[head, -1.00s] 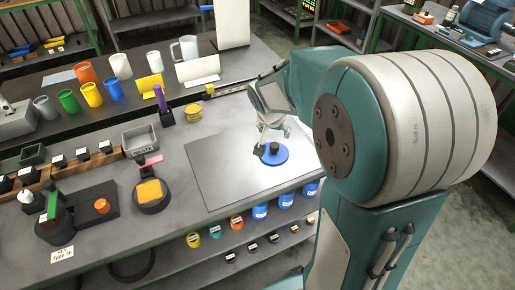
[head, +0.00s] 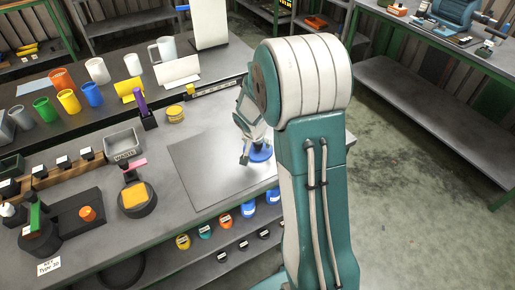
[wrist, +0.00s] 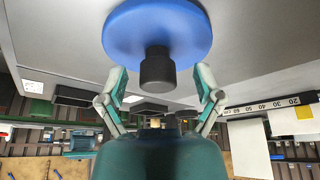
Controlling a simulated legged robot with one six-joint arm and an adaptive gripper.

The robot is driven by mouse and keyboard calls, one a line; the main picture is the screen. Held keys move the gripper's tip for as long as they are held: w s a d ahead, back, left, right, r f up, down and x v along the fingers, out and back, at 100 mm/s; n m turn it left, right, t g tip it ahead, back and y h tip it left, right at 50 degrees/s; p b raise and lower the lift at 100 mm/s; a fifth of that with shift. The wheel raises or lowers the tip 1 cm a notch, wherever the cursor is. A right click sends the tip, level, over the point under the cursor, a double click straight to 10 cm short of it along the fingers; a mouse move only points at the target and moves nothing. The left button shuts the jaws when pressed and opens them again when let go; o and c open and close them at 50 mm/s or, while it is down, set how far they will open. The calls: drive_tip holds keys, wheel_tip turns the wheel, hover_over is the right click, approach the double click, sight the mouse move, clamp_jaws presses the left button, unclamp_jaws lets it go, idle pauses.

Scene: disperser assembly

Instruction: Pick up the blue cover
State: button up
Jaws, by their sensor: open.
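The blue cover (head: 262,154) is a round blue disc lying on the light grey plate on the bench, partly hidden behind my gripper in the head view. In the wrist view the blue cover (wrist: 158,30) is at the top, with a dark grey knob (wrist: 157,70) at its centre. My gripper (wrist: 160,80) is open. Its two fingers stand on either side of the knob, with gaps between them and it. In the head view my gripper (head: 247,158) is at the cover's near left side. Contact with the cover is not seen.
The grey plate (head: 205,165) is clear left of the cover. Blue containers (head: 248,208) sit on the shelf below.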

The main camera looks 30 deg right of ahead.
drive_tip(key=shift+w+d+f, duration=0.1)
drive_tip(key=shift+d+f, duration=0.05)
drive_tip(key=shift+f, duration=0.25)
clamp_jaws()
drive_tip(key=shift+r, duration=0.1)
